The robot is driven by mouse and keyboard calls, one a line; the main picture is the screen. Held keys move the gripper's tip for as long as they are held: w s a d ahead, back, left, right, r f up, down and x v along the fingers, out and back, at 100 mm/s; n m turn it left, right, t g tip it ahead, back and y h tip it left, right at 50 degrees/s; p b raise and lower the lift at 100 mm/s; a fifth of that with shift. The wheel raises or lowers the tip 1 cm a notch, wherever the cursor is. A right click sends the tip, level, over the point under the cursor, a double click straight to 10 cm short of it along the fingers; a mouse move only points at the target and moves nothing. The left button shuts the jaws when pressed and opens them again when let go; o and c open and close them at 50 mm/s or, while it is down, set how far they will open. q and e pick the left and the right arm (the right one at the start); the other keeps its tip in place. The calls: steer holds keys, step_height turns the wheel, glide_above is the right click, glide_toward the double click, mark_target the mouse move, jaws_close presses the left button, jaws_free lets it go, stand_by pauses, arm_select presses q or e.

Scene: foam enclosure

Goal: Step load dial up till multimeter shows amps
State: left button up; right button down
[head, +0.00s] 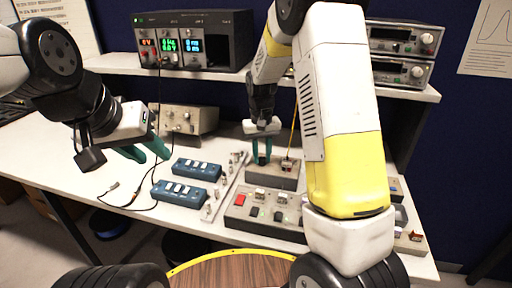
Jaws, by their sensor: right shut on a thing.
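A grey box (272,177) stands on the white bench, right of centre. My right gripper (262,160) points down at its top with teal fingers shut on a small part there, seemingly the load dial; the fingers hide it. My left gripper (146,150) hangs above the bench at left, teal fingers apart and empty. A dark instrument rack (220,38) on the shelf has lit red, green and blue displays (188,46). Their digits are too small to read surely, and I cannot tell which is the multimeter.
Two blue switch boxes (180,193) lie mid-bench beside a strip of metal terminals (222,190). A panel with a red switch (262,212) is in front of the grey box. A beige instrument (185,118) stands behind. A black cable (125,207) lies at left. My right arm hides the bench's right part.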

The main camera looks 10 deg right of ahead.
mark_target(261, 158)
stand_by(0.3)
steer(key=c, duration=1.1)
jaws_free()
steer(key=shift+c, duration=0.2)
steer(key=shift+r, duration=0.1)
step_height(261, 158, up, 8)
steer(key=shift+a+f, duration=0.1)
steer(key=shift+f, duration=0.15)
steer(key=shift+r, duration=0.1)
